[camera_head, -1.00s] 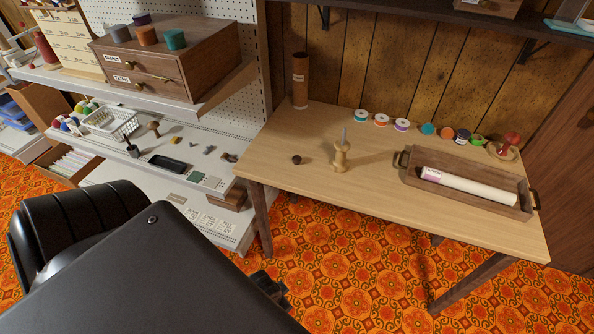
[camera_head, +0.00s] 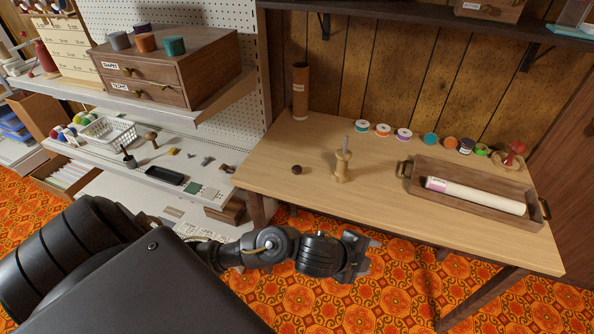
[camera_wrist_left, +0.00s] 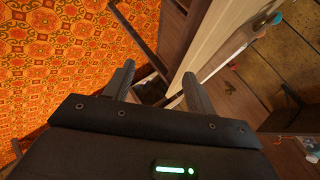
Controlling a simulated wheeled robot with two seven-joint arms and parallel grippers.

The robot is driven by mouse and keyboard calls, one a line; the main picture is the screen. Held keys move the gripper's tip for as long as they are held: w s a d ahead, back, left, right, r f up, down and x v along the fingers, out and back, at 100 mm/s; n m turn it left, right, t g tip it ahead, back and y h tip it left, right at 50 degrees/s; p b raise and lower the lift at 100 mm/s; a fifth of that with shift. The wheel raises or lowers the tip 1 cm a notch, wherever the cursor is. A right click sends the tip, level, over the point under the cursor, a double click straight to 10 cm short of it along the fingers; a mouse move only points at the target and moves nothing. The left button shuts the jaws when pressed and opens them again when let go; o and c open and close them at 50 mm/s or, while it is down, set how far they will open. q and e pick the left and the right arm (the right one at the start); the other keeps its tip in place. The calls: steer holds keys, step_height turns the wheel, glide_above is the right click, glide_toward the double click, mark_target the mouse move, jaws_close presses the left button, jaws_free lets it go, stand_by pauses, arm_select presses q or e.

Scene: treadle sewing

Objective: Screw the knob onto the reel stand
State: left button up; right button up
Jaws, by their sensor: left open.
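The reel stand (camera_head: 342,165) is a light wooden turned post with a thin grey rod standing up from its top. It stands upright on the table. A small dark brown round knob (camera_head: 297,169) lies on the table to the left of the stand, apart from it. My left gripper (camera_head: 372,256) is in front of the table's front edge, over the patterned floor, lower right of the knob and stand. In the left wrist view its two fingers (camera_wrist_left: 158,88) are spread with nothing between them. My right gripper is not in view.
The wooden table (camera_head: 275,150) has bare top around the knob and stand. A brown tray (camera_head: 420,187) with a white roll is at the right. Several thread spools (camera_head: 404,135) line the back. A tall brown cylinder (camera_head: 300,92) stands at the back left. A white shelf (camera_head: 205,165) adjoins the left.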

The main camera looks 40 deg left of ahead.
arm_select(q)
steer(key=w+r+m, duration=0.1)
steer(key=w+m, duration=0.4)
steer(key=m, duration=0.2)
steer(key=w+a+r+m+g+y, duration=0.1)
steer(key=w+a+m, duration=0.1)
steer(key=a, duration=0.4)
steer(key=w+a+r+m+g+y, duration=0.1)
steer(key=w+a+m, duration=0.1)
steer(key=a, duration=0.4)
steer(key=w+a+r+m+g+y, duration=0.1)
steer(key=w+a+m, duration=0.1)
steer(key=a, duration=0.4)
steer(key=shift+w+a+r+m, duration=0.2)
steer(key=shift+w+m, duration=0.1)
steer(key=shift+m, duration=0.1)
steer(key=a+r+g+y, duration=0.1)
steer(key=a+r, duration=0.1)
steer(key=a, duration=0.5)
steer(key=s+a+r+y, duration=0.1)
steer(key=a+r+y, duration=0.1)
steer(key=a, duration=0.5)
steer(key=shift+r+g, duration=0.4)
steer(key=shift+r, duration=0.4)
glide_above(297, 170)
steer(key=s, duration=0.1)
steer(key=shift+d+f, duration=0.2)
steer(key=shift+f, duration=2.4)
steer(key=shift+f, duration=0.1)
